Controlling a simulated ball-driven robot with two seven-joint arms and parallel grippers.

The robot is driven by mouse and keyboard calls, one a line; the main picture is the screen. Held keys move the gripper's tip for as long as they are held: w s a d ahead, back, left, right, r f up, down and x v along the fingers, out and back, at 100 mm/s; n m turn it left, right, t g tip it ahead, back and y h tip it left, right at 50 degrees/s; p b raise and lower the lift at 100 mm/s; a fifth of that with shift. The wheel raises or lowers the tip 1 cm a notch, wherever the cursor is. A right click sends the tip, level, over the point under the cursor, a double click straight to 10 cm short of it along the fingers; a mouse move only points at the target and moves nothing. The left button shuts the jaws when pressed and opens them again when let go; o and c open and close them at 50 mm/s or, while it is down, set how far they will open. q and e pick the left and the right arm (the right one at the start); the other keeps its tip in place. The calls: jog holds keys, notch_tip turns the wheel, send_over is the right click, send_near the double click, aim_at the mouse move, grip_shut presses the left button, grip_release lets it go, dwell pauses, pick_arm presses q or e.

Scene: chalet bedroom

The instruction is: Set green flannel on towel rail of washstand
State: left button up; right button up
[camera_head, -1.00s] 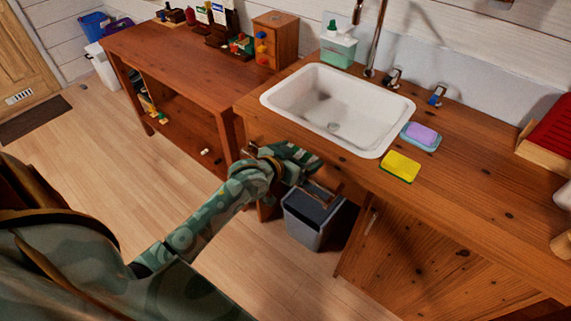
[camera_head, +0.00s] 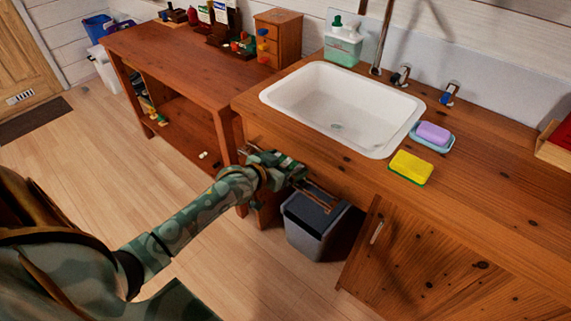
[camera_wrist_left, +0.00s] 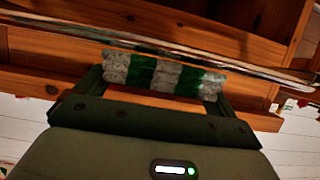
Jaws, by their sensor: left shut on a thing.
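My left gripper (camera_head: 280,166) is shut on the green flannel (camera_wrist_left: 165,76), at the front of the washstand (camera_head: 460,185), below the counter edge. The flannel has green and grey-white stripes. It spans between the two fingers of the left gripper (camera_wrist_left: 162,84) in the wrist view. The shiny towel rail (camera_wrist_left: 70,32) runs across that view just beyond the flannel, very close to it; I cannot tell whether they touch. In the head view the rail (camera_head: 320,194) shows beside the gripper, partly hidden by it. My right gripper is not in view.
A grey bin (camera_head: 312,224) stands on the floor just below the gripper. A white sink (camera_head: 340,105), a yellow sponge (camera_head: 411,166) and a soap dish (camera_head: 431,142) with purple soap are on the counter above. A wooden table (camera_head: 180,62) stands to the left.

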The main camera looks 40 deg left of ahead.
pick_arm(q)
jog(key=o, duration=0.6)
jog(key=shift+f, duration=0.15)
jog(key=shift+c, duration=0.2)
jog(key=shift+o, duration=0.3)
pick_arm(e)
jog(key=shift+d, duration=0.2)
pick_arm(q)
jog(key=shift+s+r, duration=0.15)
jog(key=shift+r, duration=0.15)
jog(key=p+v, duration=0.5)
jog(key=v, duration=0.6)
jog(key=shift+s, duration=0.35)
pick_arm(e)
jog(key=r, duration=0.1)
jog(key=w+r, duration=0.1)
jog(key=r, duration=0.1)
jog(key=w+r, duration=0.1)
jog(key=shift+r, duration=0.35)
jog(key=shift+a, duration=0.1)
